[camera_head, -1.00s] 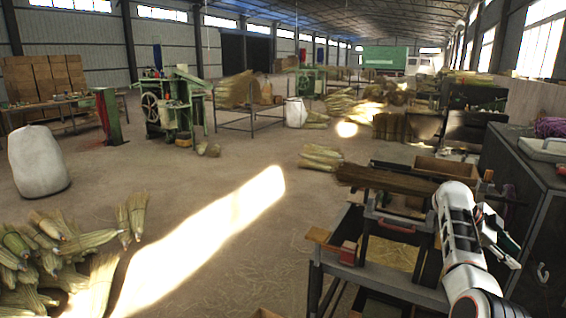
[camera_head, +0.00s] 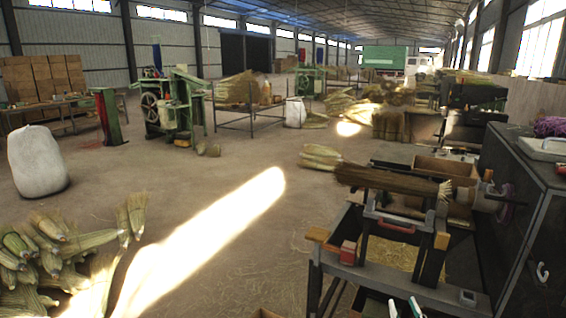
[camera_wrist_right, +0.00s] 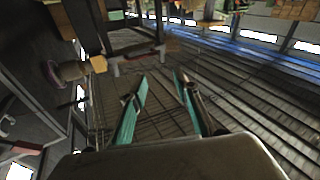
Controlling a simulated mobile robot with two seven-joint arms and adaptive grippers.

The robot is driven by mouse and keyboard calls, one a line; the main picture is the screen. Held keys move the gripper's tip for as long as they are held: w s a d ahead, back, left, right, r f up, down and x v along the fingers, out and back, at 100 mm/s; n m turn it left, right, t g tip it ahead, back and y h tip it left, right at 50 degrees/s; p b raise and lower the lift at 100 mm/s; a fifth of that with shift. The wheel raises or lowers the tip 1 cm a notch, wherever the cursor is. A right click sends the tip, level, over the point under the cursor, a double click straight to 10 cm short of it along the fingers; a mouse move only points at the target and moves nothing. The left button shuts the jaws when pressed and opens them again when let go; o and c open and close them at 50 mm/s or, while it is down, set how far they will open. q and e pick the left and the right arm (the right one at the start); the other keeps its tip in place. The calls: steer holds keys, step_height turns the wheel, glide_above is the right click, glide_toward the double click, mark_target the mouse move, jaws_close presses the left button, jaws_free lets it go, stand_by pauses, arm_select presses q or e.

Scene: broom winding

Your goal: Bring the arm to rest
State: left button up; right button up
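My right gripper (camera_head: 405,308) shows only as green-and-white fingertips at the bottom edge of the head view, in front of the winding bench (camera_head: 390,283). The rest of my right arm is out of that view. In the right wrist view the right gripper (camera_wrist_right: 158,82) has its two green-sided fingers apart, with nothing between them. A brown broom bundle (camera_head: 390,180) lies level across the top of the bench, its right end at a round metal holder (camera_head: 487,198). The gripper is apart from the bundle. My left gripper is not in view.
A dark cabinet (camera_head: 545,215) stands close on the right. Loose broom bundles (camera_head: 40,245) lie at the lower left, near a white sack (camera_head: 37,160). A green machine (camera_head: 172,105) stands farther back. The middle floor is clear.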

steer(key=s+a+f+n+g+y, duration=0.1)
steer(key=s+a+f+g, duration=0.2)
steer(key=s+a+f, duration=0.2)
steer(key=s+a+f+n+g+y, duration=0.1)
steer(key=s+a+f+g, duration=0.2)
steer(key=s+f, duration=0.3)
steer(key=s+a+f+n+g+y, duration=0.1)
steer(key=s+a+f, duration=0.5)
steer(key=s, duration=0.7)
steer(key=shift+s+a+f+n+g+y, duration=0.15)
steer(key=shift+a+f+n+g+y, duration=0.15)
steer(key=shift+g+y, duration=0.45)
